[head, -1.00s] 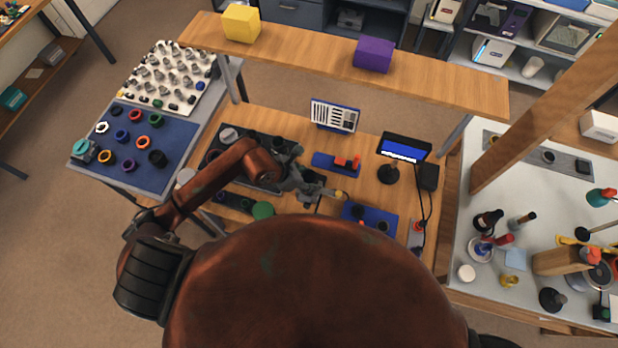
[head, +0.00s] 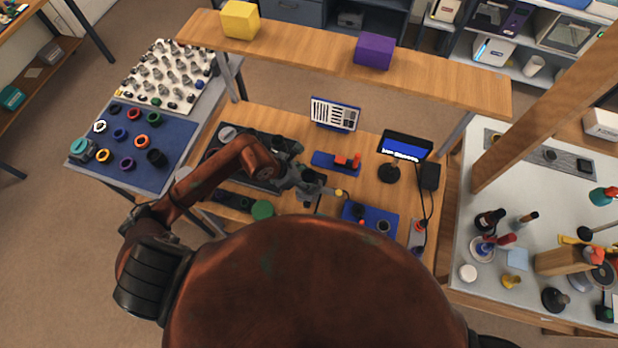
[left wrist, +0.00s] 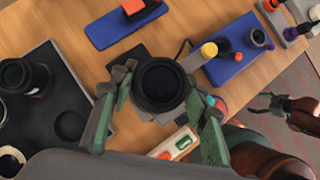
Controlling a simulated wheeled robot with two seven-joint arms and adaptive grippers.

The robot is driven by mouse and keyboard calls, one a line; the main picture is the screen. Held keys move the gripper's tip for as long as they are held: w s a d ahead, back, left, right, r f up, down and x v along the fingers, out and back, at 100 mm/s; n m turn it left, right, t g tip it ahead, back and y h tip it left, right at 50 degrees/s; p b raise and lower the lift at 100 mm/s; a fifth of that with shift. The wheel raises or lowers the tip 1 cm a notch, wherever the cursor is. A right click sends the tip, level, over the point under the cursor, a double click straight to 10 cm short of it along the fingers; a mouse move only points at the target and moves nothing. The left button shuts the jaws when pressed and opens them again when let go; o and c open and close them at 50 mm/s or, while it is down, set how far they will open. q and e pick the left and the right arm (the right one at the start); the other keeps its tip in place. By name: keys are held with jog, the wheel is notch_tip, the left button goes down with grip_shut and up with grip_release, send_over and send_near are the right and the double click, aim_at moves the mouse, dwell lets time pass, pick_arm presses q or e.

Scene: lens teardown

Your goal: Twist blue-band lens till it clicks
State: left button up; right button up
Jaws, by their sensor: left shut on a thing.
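My left gripper (left wrist: 158,112) is shut on a dark round lens (left wrist: 160,82), with one green-padded finger on each side. I look into its black open end in the left wrist view, and no blue band shows on it there. In the head view the left gripper (head: 312,190) is over the middle of the wooden bench, and the lens is small and partly covered by the fingers. My right gripper (left wrist: 268,101) shows small at the right of the left wrist view, apart from the lens; its jaws are unclear.
A black tray (left wrist: 60,125) with lens parts lies left of the lens in the wrist view. A blue mat (left wrist: 238,62) with small parts lies right of it, and a blue base (left wrist: 122,27) with a red block lies beyond. A small display (head: 404,148) stands behind.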

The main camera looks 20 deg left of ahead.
pick_arm(q)
jog(key=shift+f+m+g+b, duration=0.1)
jog(key=shift+m+g+b, duration=0.2)
jog(key=shift+m+b, duration=0.45)
jog(key=shift+h, duration=0.3)
jog(key=shift+w+m+g+b, duration=0.1)
jog(key=shift+m+g+b, duration=0.3)
jog(key=shift+m+b, duration=0.6)
jog(key=shift+m+g+h+b, duration=0.25)
jog(key=shift+g+h+b, duration=0.05)
jog(key=shift+b, duration=0.45)
